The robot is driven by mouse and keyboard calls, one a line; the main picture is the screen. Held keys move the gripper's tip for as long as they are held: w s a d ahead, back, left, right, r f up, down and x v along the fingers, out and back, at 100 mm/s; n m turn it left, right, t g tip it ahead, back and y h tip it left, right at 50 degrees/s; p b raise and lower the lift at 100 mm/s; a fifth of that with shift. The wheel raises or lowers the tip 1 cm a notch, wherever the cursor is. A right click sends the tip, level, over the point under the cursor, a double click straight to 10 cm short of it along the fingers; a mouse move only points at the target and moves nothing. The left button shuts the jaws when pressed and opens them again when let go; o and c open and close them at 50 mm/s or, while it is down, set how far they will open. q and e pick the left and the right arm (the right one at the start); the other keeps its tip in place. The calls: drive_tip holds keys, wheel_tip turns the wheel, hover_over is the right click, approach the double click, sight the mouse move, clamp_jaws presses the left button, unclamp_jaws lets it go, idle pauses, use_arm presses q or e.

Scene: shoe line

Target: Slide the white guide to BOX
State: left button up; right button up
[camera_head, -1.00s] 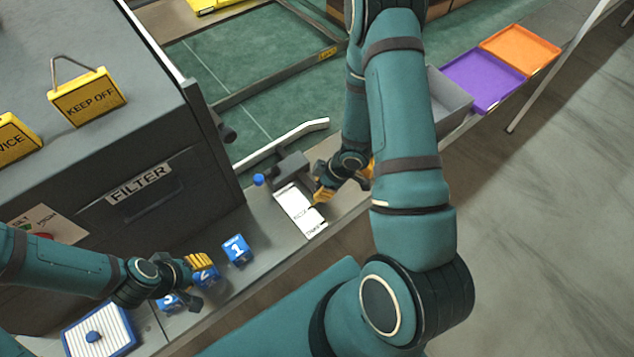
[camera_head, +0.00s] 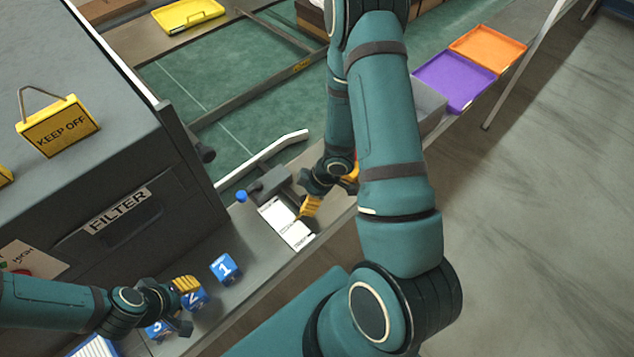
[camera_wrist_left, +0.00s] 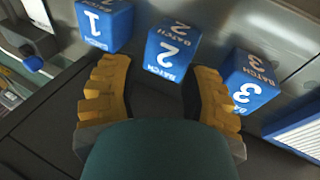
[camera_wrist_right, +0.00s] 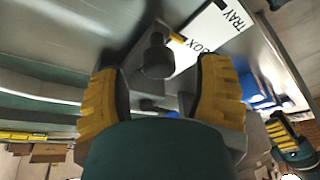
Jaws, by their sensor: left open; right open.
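The white guide (camera_head: 265,160) is a long pale bar with a bent end, behind the label plate at the line's far edge. A white label plate (camera_head: 287,222) lies beside a dark grey handle block (camera_head: 268,186). In the right wrist view, the plate (camera_wrist_right: 222,28) reads BOX and TRAY. My right gripper (camera_head: 328,187) is open above the plate's right side; a dark round-ended knob (camera_wrist_right: 157,58) shows between its fingers, apart from them. My left gripper (camera_head: 183,304) is open at blue block 2 (camera_wrist_left: 172,50), which shows between and just beyond its fingertips.
Blue block 1 (camera_head: 226,268) and block 3 (camera_wrist_left: 248,82) stand on either side of block 2. The dark FILTER cabinet (camera_head: 150,235) rises at left. Purple (camera_head: 452,80) and orange (camera_head: 490,50) trays lie at the back right. A blue knob (camera_head: 241,196) is near the guide.

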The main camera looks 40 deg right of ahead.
drive_tip(key=v, duration=1)
drive_tip(key=shift+a+r, duration=0.1)
idle(0.5)
